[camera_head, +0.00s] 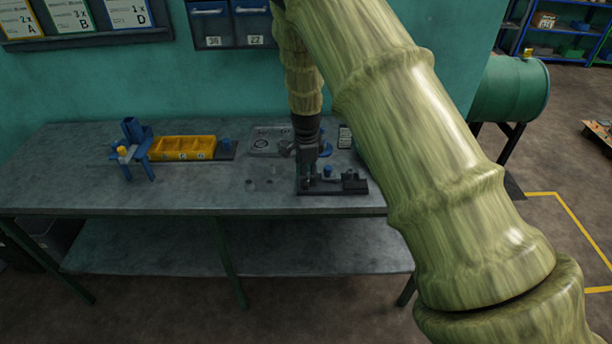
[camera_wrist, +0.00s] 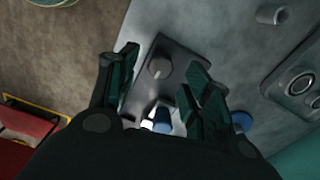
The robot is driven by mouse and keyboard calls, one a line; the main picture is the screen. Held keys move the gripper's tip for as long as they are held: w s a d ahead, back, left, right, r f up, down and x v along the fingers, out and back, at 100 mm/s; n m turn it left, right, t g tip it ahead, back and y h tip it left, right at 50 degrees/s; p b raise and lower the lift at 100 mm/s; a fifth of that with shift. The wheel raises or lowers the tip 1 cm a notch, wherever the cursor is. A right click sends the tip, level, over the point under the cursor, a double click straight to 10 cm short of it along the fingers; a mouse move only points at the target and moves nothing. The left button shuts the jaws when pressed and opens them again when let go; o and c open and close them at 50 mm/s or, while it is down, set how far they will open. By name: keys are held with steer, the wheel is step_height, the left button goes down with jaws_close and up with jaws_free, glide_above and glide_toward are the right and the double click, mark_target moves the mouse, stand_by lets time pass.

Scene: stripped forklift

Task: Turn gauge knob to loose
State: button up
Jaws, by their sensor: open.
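A dark fixture (camera_head: 350,188) lies near the front edge of the workbench, with a small blue part (camera_head: 328,170) on it. In the wrist view, a grey round knob (camera_wrist: 160,68) stands on the dark plate (camera_wrist: 183,58), and a blue cylinder (camera_wrist: 162,115) is nearer the palm. I cannot tell for certain which is the gauge knob, and no setting can be read. My gripper (camera_head: 309,180) points down over the left part of the fixture. In the wrist view my gripper (camera_wrist: 163,73) is open, its fingers on either side of the grey knob, with nothing held.
The workbench (camera_head: 80,185) has a yellow bin tray (camera_head: 182,149) and a blue stand (camera_head: 134,148) at left. A grey panel with round recesses (camera_head: 265,142) lies behind my gripper. My arm hides the bench's right end. The front left of the bench is clear.

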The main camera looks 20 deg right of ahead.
steer(key=shift+f+p, duration=0.3)
steer(key=shift+f, duration=0.9)
steer(key=c, duration=1)
